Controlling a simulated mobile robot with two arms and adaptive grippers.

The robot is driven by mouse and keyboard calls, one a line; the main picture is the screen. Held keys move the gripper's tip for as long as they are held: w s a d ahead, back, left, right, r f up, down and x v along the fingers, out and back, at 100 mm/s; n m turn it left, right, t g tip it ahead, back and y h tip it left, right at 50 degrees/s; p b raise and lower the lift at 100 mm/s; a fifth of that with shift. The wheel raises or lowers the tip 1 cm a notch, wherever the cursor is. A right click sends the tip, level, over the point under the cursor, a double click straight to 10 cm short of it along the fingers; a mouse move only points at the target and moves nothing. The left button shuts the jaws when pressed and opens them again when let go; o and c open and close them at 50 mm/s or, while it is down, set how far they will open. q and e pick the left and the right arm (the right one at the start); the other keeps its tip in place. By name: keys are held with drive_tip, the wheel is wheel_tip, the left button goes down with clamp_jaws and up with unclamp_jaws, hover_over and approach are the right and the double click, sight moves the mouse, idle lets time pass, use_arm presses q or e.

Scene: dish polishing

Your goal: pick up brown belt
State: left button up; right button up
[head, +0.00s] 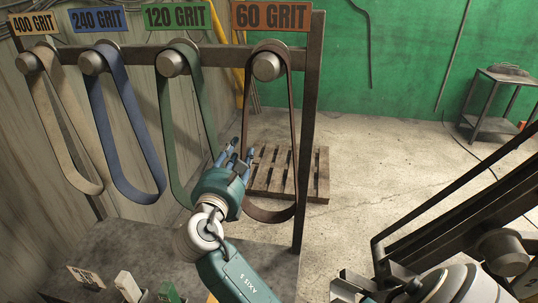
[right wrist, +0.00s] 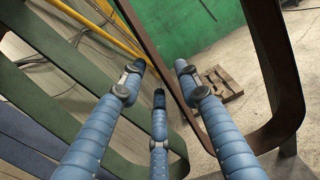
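The brown belt (head: 293,130) hangs as a long loop from a round peg under the orange 60 GRIT sign (head: 271,16) in the head view. My right gripper (head: 235,152) is at the left side of its lower half. In the right wrist view the three blue fingers (right wrist: 160,80) are spread and hold nothing. The belt's near strand (right wrist: 158,62) passes between the left and right fingers in the picture; its far strand (right wrist: 275,70) is right of them. I cannot tell whether any finger touches the belt. My left gripper is not in view.
The green belt (head: 165,130) hangs just left of my right gripper, then the blue belt (head: 130,105) and beige belt (head: 65,135). The metal rack post (head: 309,130) stands close right of the brown belt. A wooden pallet (head: 318,180) lies behind. A machine (head: 500,250) stands lower right.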

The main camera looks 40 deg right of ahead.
drive_tip(key=shift+b+x, duration=0.4)
drive_tip(key=shift+x, duration=0.8)
drive_tip(key=shift+w+d, duration=0.2)
drive_tip(key=shift+w, duration=0.1)
drive_tip(key=shift+c, duration=0.7)
drive_tip(key=shift+s, duration=0.1)
clamp_jaws()
use_arm(q)
drive_tip(key=shift+w+d+f, duration=0.3)
drive_tip(key=shift+f, duration=0.15)
drive_tip(key=shift+w+d+f, duration=0.25)
drive_tip(key=shift+f, duration=0.15)
drive_tip(key=shift+r, duration=0.15)
use_arm(e)
drive_tip(key=shift+r, duration=0.1)
